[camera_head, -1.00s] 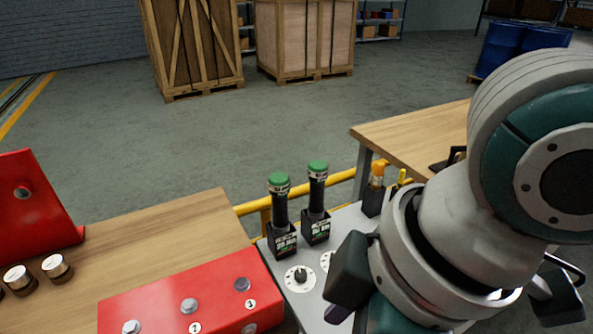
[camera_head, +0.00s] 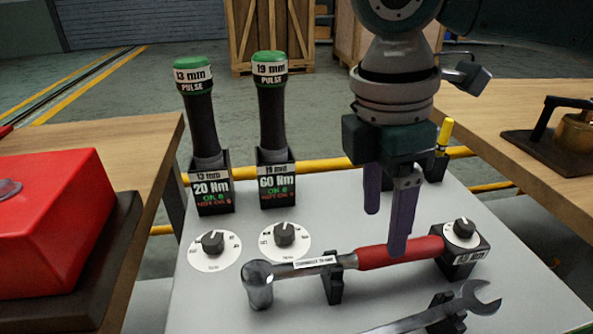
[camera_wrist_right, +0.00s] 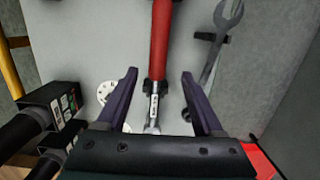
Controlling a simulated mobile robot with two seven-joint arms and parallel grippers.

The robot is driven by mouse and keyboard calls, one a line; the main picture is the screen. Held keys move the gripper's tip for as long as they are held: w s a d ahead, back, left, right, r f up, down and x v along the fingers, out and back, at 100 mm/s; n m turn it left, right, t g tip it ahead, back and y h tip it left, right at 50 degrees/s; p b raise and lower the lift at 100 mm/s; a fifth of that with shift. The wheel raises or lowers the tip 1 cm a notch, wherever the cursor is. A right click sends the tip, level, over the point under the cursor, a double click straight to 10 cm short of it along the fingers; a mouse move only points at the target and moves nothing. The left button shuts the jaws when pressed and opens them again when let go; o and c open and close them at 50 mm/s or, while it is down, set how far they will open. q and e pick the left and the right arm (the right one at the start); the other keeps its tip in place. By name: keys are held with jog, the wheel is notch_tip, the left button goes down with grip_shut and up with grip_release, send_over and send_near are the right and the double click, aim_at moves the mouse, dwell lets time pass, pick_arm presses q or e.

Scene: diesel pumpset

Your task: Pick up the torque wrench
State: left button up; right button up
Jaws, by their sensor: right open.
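The torque wrench lies level across black holders on the grey bench top, with a red handle (camera_head: 400,252) to the right and a steel head (camera_head: 257,283) to the left. A label sits on its shaft. My right gripper (camera_head: 385,232) points down over the wrench, its purple fingers open near the handle's left part. In the right wrist view, the wrench (camera_wrist_right: 160,45) runs between the two spread fingers (camera_wrist_right: 158,78) without visible contact on either side. My left gripper is not in view.
Two green-capped tools (camera_head: 205,130) stand in black holders behind the dials (camera_head: 284,236). An open-end spanner (camera_head: 460,308) lies in front of the wrench. A red box (camera_head: 55,220) is at left. A yellow-topped tool (camera_head: 443,140) stands behind the gripper.

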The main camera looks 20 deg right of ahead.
aim_at(370, 251)
notch_tip(370, 251, down, 2)
jog(key=shift+s+a+f, duration=0.1)
jog(key=shift+a+f, duration=0.05)
jog(key=shift+f, duration=0.1)
jog(key=f, duration=0.1)
jog(key=f+b, duration=0.1)
jog(key=f, duration=0.1)
jog(key=f+b, duration=0.1)
jog(key=shift+w+f, duration=0.25)
jog(key=shift+f, duration=0.55)
grip_shut()
jog(key=shift+r, duration=0.1)
dwell(0.4)
